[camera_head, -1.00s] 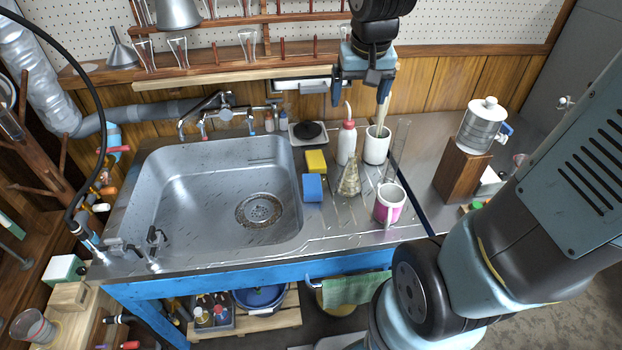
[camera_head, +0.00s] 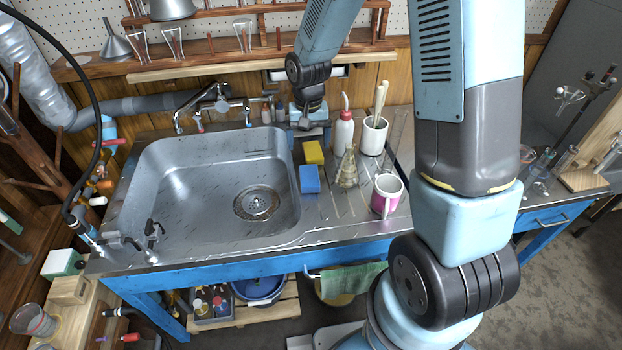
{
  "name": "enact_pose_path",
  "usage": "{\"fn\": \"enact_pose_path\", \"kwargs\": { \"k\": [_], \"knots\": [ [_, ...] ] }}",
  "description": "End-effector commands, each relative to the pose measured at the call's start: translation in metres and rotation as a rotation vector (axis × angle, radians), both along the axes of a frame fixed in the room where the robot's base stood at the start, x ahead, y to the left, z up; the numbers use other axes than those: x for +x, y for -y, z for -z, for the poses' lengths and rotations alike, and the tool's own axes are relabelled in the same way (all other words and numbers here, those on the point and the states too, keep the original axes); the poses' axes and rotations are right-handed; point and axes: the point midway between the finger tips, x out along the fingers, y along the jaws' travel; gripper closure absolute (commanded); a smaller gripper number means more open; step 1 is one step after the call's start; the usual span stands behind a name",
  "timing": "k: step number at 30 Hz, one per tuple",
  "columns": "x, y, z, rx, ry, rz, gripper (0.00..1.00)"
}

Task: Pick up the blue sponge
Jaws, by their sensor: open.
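The blue sponge (camera_head: 310,180) lies on the steel counter just right of the sink basin. A yellow sponge (camera_head: 313,153) lies directly behind it, with a small gap. My gripper (camera_head: 311,135) points down behind the yellow sponge in the picture, near the back of the counter. It is open with nothing visible between its fingers, and it is apart from the blue sponge. The fingertips are small and partly hard to make out.
The sink (camera_head: 205,190) is left of the sponges. Right of them stand a white squeeze bottle (camera_head: 343,134), a conical flask (camera_head: 347,170), a white cup with tools (camera_head: 374,137) and a pink-and-white mug (camera_head: 386,194). The tap (camera_head: 220,108) stands behind the sink.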

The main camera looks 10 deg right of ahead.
Motion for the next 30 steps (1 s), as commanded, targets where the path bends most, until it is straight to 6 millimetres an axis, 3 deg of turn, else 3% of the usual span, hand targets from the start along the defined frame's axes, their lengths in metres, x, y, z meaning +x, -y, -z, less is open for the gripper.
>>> {"fn": "enact_pose_path", "kwargs": {
  "k": [12,23,30],
  "knots": [
    [-0.001,0.001,0.062,-0.001,-0.004,0.0,0.08],
    [-0.001,0.001,0.087,0.0,-0.002,0.0,0.08],
    [-0.006,0.002,0.116,-0.001,-0.004,0.001,0.08]
  ]
}}
